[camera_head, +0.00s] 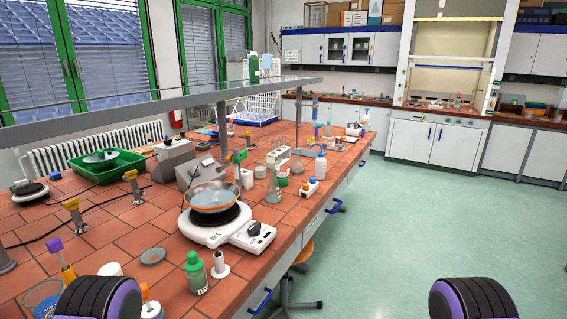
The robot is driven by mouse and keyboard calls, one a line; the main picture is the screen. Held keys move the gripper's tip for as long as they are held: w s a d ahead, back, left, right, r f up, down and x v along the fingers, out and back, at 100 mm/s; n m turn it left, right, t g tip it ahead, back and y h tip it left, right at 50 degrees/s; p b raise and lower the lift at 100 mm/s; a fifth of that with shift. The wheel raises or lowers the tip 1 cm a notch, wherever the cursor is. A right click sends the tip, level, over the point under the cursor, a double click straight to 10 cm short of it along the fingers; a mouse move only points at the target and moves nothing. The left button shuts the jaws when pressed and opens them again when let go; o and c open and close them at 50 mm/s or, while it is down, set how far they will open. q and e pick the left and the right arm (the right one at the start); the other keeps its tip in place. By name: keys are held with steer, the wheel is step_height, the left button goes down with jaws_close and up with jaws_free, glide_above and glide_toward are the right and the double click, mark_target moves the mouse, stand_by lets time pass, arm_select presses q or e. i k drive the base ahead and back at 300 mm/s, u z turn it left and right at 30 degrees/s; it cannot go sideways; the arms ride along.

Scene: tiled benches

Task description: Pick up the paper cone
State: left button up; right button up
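I cannot make out a paper cone for certain on the tiled bench (110,225). A pale, pointed shape (375,12) stands among the boxes on top of the far wall cabinets, too small to identify. Conical glass flasks (274,188) stand on the bench and look like glass, not paper. Neither of my grippers is in view. Only rounded black and purple parts of my own body show at the bottom left and bottom right edges.
A hotplate (205,230) with a metal bowl (213,196) stands near the bench's front edge. A green bottle (196,272) and a green tray (107,166) are also on the bench. A raised shelf (160,102) spans it. A stool (297,254) stands beside it. The green floor (430,220) at right is clear.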

mark_target(280, 175)
steer(key=z, duration=0.65)
steer(key=i, duration=0.85)
steer(key=z, duration=0.95)
steer(key=i, duration=0.95)
steer(key=u, duration=0.4)
steer(key=i, duration=0.85)
steer(key=u, duration=0.65)
